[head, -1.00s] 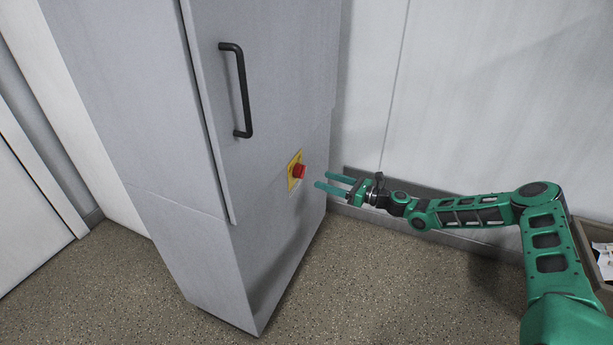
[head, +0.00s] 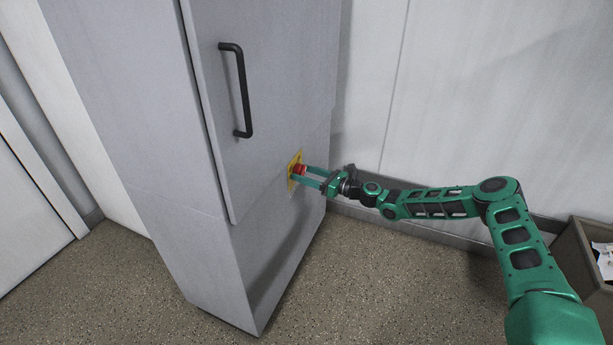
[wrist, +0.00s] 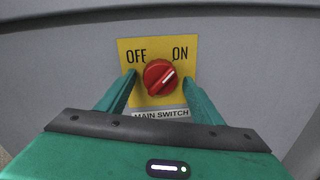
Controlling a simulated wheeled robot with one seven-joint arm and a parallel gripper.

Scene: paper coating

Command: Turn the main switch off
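The main switch (wrist: 159,77) is a red round knob on a yellow plate (wrist: 128,48) marked OFF at left and ON at right, with a MAIN SWITCH label below. The pale mark on the knob points up and right, toward ON. In the head view the red knob (head: 299,169) sits on the grey cabinet's side. My gripper (head: 306,176) is at the knob, its two green fingers apart. In the wrist view my gripper (wrist: 159,92) has one finger on each side of the knob, with gaps showing; I see no firm contact.
The grey cabinet (head: 265,80) has a black door handle (head: 241,92) above and left of the switch. A box with papers (head: 580,255) stands at the right edge. The speckled floor (head: 390,290) in front is clear.

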